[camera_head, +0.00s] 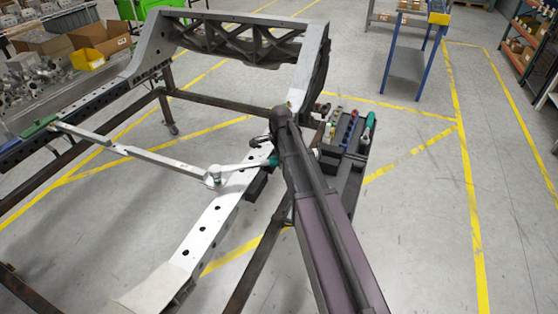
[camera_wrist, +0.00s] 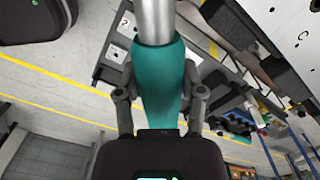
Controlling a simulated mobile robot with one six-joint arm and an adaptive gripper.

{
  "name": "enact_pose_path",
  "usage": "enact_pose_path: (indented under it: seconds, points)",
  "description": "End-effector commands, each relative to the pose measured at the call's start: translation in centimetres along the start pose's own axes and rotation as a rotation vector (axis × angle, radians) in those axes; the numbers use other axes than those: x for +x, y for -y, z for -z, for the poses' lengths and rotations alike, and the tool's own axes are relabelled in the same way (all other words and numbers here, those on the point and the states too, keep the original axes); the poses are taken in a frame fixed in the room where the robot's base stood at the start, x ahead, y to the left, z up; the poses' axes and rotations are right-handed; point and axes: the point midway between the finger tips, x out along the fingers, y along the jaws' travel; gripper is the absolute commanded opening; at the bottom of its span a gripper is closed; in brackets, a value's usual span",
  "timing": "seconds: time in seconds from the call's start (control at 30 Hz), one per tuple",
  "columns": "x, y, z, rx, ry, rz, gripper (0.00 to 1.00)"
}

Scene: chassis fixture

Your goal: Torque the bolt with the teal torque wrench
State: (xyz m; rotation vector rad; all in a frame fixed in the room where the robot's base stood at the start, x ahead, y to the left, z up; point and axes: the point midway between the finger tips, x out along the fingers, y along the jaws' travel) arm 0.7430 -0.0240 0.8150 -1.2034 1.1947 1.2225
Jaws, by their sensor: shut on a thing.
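The teal torque wrench has a teal handle (camera_wrist: 160,80) and a metal shaft, which runs to the top of the wrist view. My gripper (camera_wrist: 160,100) is shut on the teal handle, one finger on each side. My arm hides part of the gripper.
The chassis frame (camera_head: 205,228) stands on dark legs, with a raised truss end (camera_head: 240,45) at the back. A tool tray (camera_head: 345,155) with several coloured-handled tools stands right of my arm. A blue-legged table (camera_head: 410,50) is farther back. The right floor is clear.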

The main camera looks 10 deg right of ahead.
Motion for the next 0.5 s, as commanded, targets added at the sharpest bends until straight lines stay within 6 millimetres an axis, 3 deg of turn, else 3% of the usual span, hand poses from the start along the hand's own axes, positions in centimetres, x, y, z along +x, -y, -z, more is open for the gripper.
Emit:
enact_pose_path:
  seconds: [0.5]
  points:
    - [0.0, -1.2, -0.1, 0.047, 0.002, 0.001, 0.0]
